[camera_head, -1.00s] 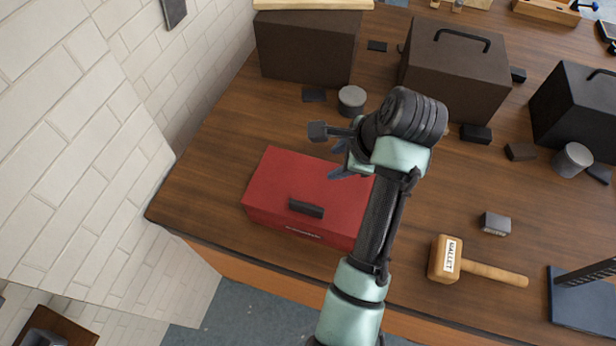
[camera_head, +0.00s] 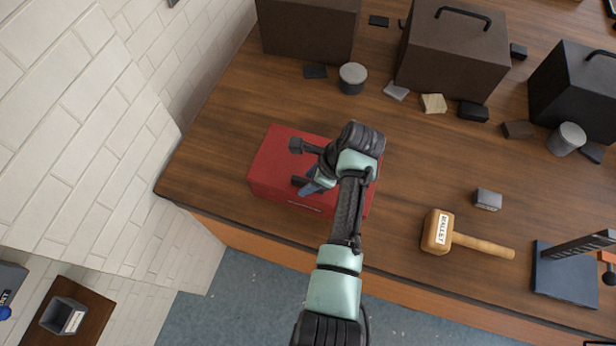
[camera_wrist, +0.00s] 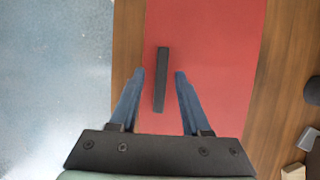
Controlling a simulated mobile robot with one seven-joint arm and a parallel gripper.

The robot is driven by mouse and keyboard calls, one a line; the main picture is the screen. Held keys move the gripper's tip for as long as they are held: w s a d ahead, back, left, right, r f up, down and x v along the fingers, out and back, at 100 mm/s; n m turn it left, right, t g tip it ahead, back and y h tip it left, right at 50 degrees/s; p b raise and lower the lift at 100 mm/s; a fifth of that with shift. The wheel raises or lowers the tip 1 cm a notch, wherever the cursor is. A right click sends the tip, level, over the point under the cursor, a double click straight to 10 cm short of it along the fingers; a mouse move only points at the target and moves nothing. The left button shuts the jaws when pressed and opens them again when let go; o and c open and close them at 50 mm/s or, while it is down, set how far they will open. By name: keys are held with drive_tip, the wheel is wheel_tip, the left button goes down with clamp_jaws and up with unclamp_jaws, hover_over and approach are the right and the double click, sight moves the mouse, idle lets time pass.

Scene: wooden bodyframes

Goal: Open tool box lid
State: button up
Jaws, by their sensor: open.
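The red tool box (camera_head: 275,155) lies near the front left edge of the wooden table, and its lid is shut. Its dark bar handle (camera_wrist: 161,80) shows in the wrist view, on the red lid (camera_wrist: 215,60). My gripper (camera_wrist: 160,74) is open, with one blue finger on each side of the handle's lower part. Whether the fingers touch it I cannot tell. In the head view my gripper (camera_head: 306,186) is over the box by the handle, and my arm hides the box's right part.
A mallet (camera_head: 437,232) lies right of the box on the table (camera_head: 400,150). Dark brown boxes (camera_head: 455,50) and a black box (camera_head: 575,100) stand farther back. A grey cylinder (camera_head: 352,80) stands behind the red box. A white brick wall (camera_head: 90,120) is at the left.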

drive_tip(key=shift+w+a+f, duration=0.1)
drive_tip(key=shift+a+f, duration=0.1)
drive_tip(key=shift+f, duration=0.2)
clamp_jaws()
idle(1.3)
